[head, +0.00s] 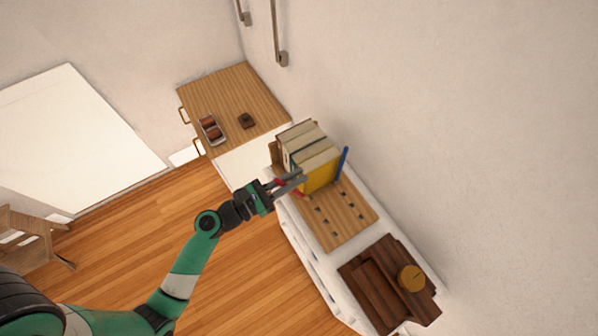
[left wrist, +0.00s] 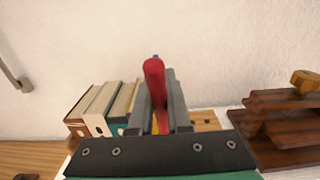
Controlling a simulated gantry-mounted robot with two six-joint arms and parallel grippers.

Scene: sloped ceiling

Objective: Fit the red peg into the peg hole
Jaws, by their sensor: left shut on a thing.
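My left gripper (head: 296,182) is shut on the red peg (left wrist: 155,85), which stands up between the two fingers in the left wrist view. In the head view only small red bits of the peg show beside the fingers. The gripper is over the near left edge of a wooden peg board (head: 348,228), close to the books. The board has several dark holes (head: 341,219). A blue peg (head: 343,161) stands upright at the board's far edge. The peg's lower end is hidden, so I cannot tell whether it touches the board. My right gripper is not in view.
Several books (head: 305,148) stand at the left end of the board, close to the gripper. A dark brown stepped wooden stand (head: 375,290) with a round yellowish piece (head: 411,278) is at the right. A wooden cabinet (head: 232,100) stands at the back left.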

